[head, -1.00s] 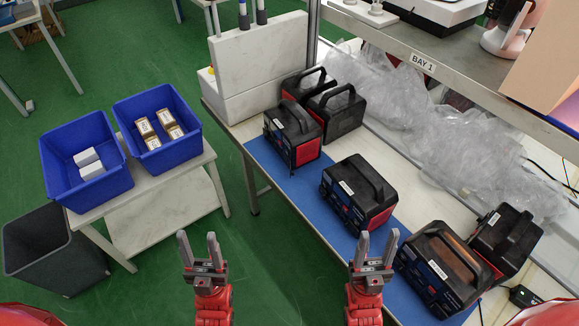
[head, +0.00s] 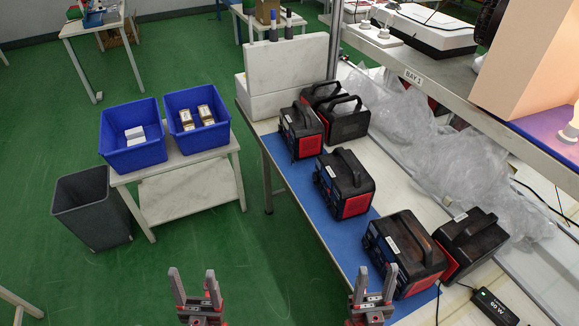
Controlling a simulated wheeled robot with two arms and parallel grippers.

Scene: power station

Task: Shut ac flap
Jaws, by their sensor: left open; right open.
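Several black and red power stations with top handles stand on the workbench. One stands alone in the middle of the blue mat (head: 343,185), one is farther back (head: 301,131), and one is at the near end (head: 403,252). Any AC flap is too small to make out in this view. My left gripper (head: 193,283) is open and empty at the bottom, over the green floor left of the bench. My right gripper (head: 374,290) is open and empty at the bottom, by the bench's near edge, just left of the near power station.
Two blue bins, one with white boxes (head: 136,157) and one with brown boxes (head: 197,140), stand on a side table. A grey waste bin (head: 92,208) is beside it. A shelf marked BAY 1 (head: 440,85) overhangs the bench's right. A black device (head: 494,306) lies near right.

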